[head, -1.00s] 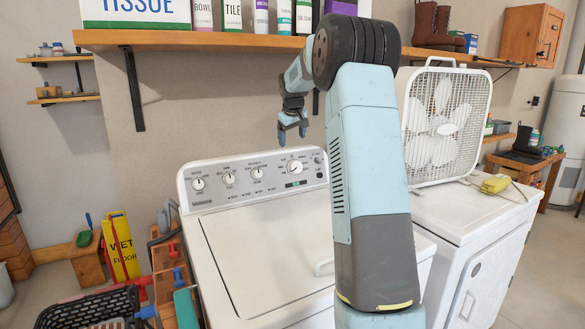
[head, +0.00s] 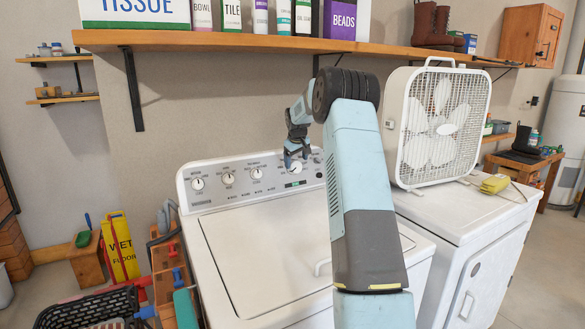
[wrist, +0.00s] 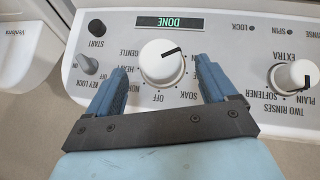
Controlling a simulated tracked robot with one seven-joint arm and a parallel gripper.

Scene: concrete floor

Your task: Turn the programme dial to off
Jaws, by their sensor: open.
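The programme dial (wrist: 162,62) is a white round knob on the washer's control panel. In the wrist view its black pointer mark points right and slightly up, away from the OFF label (wrist: 158,97) below it. GENTLE, HEAVY and SOAK labels also ring the dial. My gripper (wrist: 159,68) is open, with one blue finger on each side of the dial. A gap shows between the fingers and the knob; I cannot tell how far down they reach. In the head view my gripper (head: 296,160) is at the panel's right part and partly hides the dial.
A green display (wrist: 168,22) reads DONE. Another white knob (wrist: 294,77), a small grey key-lock knob (wrist: 88,64) and a black start button (wrist: 97,27) flank the dial. A shelf (head: 250,42) with boxes overhangs the washer. A box fan (head: 437,125) stands at right.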

